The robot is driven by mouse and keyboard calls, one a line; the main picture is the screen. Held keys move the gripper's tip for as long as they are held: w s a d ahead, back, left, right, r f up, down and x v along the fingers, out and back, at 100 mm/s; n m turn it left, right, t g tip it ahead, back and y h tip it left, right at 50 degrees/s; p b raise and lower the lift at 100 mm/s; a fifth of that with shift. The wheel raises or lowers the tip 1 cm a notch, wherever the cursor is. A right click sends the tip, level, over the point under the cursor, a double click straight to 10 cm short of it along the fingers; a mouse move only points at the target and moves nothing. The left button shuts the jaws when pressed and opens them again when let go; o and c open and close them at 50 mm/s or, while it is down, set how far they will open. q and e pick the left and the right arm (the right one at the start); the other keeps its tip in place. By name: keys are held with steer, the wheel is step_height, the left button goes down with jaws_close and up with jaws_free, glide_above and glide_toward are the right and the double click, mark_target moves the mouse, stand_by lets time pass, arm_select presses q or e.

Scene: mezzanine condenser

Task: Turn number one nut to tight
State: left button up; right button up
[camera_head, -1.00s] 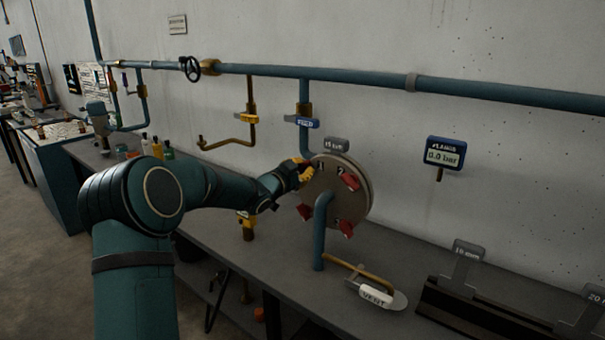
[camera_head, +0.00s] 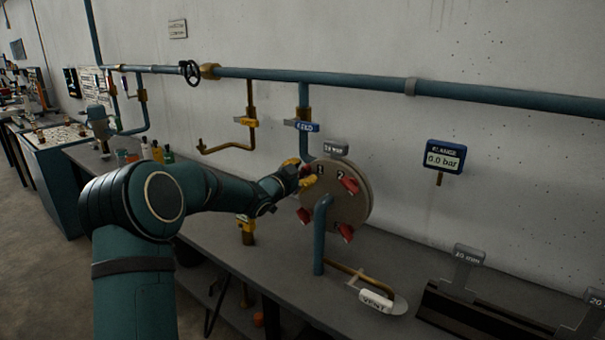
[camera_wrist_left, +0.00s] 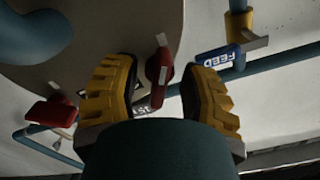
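The round grey flange (camera_head: 335,205) stands over the bench with red nuts around its face and painted numbers beside them. My left gripper (camera_head: 300,171) is at the flange's upper left, by the number one nut, which it hides in the head view. In the left wrist view the yellow fingers (camera_wrist_left: 158,95) are spread, with a red nut (camera_wrist_left: 160,66), apparently number one, between and a little beyond them. Gaps show on both sides of it. The number two nut (camera_head: 349,185) also shows in the left wrist view (camera_wrist_left: 50,112). My right gripper is out of view.
A blue pipe (camera_head: 320,240) rises before the flange. The FEED valve handle (camera_head: 306,126) is above, and a white-tagged lever (camera_head: 376,300) lies at lower right. A gauge (camera_head: 444,157) reads 0.0 bar. A dark rack (camera_head: 480,312) stands right.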

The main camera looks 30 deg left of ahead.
arm_select(q)
steer(key=s+a, duration=0.1)
steer(key=s, duration=1.1)
stand_by(0.4)
